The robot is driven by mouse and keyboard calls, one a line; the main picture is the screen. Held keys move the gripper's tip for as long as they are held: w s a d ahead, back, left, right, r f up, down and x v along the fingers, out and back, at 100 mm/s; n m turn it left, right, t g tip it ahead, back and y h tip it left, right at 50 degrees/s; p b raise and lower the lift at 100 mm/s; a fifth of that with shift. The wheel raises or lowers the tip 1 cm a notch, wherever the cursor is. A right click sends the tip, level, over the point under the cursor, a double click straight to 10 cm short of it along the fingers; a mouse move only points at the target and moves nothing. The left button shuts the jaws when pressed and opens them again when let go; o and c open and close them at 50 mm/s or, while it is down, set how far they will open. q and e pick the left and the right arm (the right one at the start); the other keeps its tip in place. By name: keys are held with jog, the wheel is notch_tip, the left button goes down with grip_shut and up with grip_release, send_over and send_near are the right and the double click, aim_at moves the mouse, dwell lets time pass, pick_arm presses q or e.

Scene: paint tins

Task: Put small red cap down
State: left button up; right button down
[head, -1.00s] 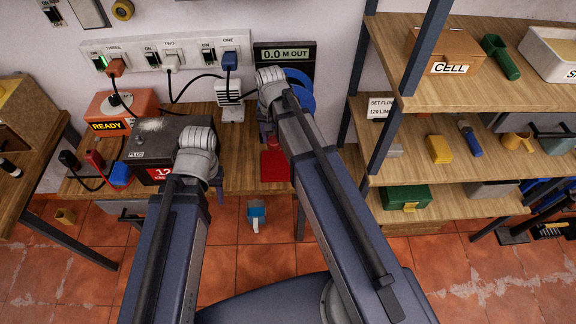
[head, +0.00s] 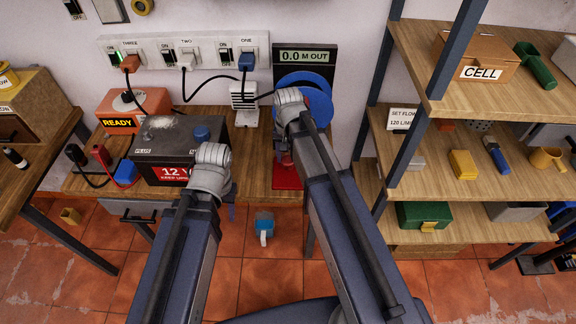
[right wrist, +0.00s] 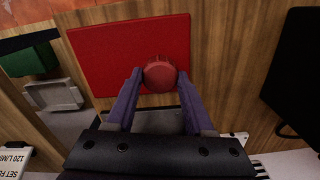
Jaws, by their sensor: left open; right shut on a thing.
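The small red cap (right wrist: 160,74) is round and sits between the two fingertips of my right gripper (right wrist: 154,76), which is shut on it. In the right wrist view the cap overlaps the near edge of a flat red mat (right wrist: 125,45); I cannot tell whether it touches it. In the head view the red mat (head: 287,181) lies on the bench, and my right wrist hides most of the gripper and cap. My left gripper (head: 229,213) is open, mostly hidden behind its wrist, near the front right of the black 12 V battery (head: 165,172).
A blue disc (head: 313,102) and the flow display (head: 305,57) stand behind the mat. Cables hang from the wall sockets (head: 186,51). A wooden shelf unit (head: 440,107) stands to the right.

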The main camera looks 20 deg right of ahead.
aim_at(288, 159)
jog(key=shift+f+b, duration=1.25)
jog(key=shift+f, duration=0.35)
jog(key=shift+f, duration=0.2)
jog(key=shift+c, duration=1.4)
grip_release()
jog(key=shift+r, duration=0.1)
notch_tip(288, 159, up, 12)
jog(key=p, duration=1.2)
jog(key=s+a+n+h, duration=0.1)
jog(key=s+a+n, duration=0.8)
jog(key=s, duration=0.5)
jog(key=shift+s+a+r, duration=0.2)
jog(key=shift+s+a, duration=0.1)
jog(key=shift+a, duration=0.2)
